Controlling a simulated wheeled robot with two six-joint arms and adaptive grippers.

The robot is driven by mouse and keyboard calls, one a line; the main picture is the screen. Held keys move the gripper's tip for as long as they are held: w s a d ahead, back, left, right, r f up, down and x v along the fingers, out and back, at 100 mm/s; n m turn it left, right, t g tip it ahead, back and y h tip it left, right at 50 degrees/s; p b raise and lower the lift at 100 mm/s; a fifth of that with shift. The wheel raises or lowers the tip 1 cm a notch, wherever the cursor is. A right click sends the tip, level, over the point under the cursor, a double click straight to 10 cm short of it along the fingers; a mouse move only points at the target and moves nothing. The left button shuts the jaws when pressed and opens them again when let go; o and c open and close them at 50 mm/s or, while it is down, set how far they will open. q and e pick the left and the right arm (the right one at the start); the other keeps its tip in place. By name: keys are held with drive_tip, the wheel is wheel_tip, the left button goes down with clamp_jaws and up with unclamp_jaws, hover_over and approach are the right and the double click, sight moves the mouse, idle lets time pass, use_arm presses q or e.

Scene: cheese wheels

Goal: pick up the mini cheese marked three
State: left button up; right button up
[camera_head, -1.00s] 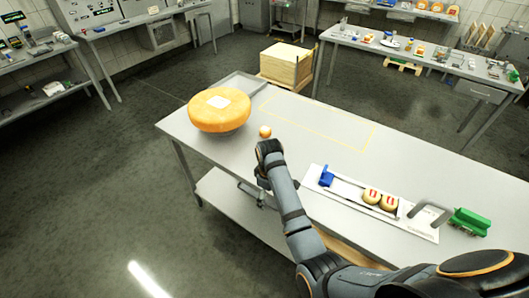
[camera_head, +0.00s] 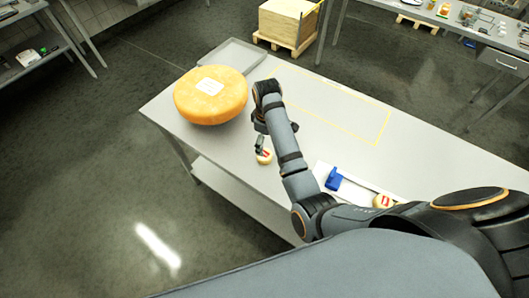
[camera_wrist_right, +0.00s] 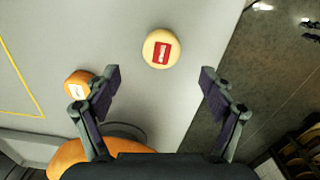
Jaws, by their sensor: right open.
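A small pale-yellow cheese with a red label (camera_wrist_right: 162,48) lies on the grey table near its edge in the wrist view. White marks show on the label, but I cannot read them surely. It also shows in the head view (camera_head: 265,158), partly covered by my right gripper (camera_head: 261,143). In the wrist view my right gripper (camera_wrist_right: 160,92) is open and empty, with the pale cheese beyond the gap between its fingertips. A small orange cheese with a white label (camera_wrist_right: 78,82) lies beside the left finger. My left gripper is out of view.
A large orange cheese wheel (camera_head: 210,96) stands left of my right arm. A grey tray (camera_head: 231,56) lies behind it. A yellow outline (camera_head: 340,105) marks clear table. A blue piece (camera_head: 334,178) and another red-labelled cheese (camera_head: 383,201) are on a board at right.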

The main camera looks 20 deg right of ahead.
sight(265, 153)
wheel_tip(265, 153, down, 2)
drive_tip(key=shift+w+f, duration=0.1)
drive_tip(key=shift+f, duration=0.1)
drive_tip(key=shift+w+d+f, duration=0.15)
drive_tip(key=shift+w+f, duration=0.2)
drive_tip(key=shift+f, duration=0.15)
drive_tip(key=shift+s+a+f+p, duration=0.15)
drive_tip(key=shift+a+f+p, duration=0.1)
drive_tip(key=shift+f+p, duration=0.3)
drive_tip(key=shift+s+a+f+p, duration=0.1)
drive_tip(key=shift+a+f+p, duration=0.1)
drive_tip(key=shift+f+p, duration=0.3)
wheel_tip(265, 153, down, 3)
drive_tip(key=shift+s+r, duration=0.1)
drive_tip(key=shift+r, duration=0.1)
drive_tip(key=shift+f, duration=0.1)
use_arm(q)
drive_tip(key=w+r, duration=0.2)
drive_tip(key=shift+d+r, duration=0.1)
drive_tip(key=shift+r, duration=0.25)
use_arm(e)
drive_tip(key=c, duration=1.3)
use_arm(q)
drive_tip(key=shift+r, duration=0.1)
use_arm(e)
drive_tip(key=shift+r, duration=0.2)
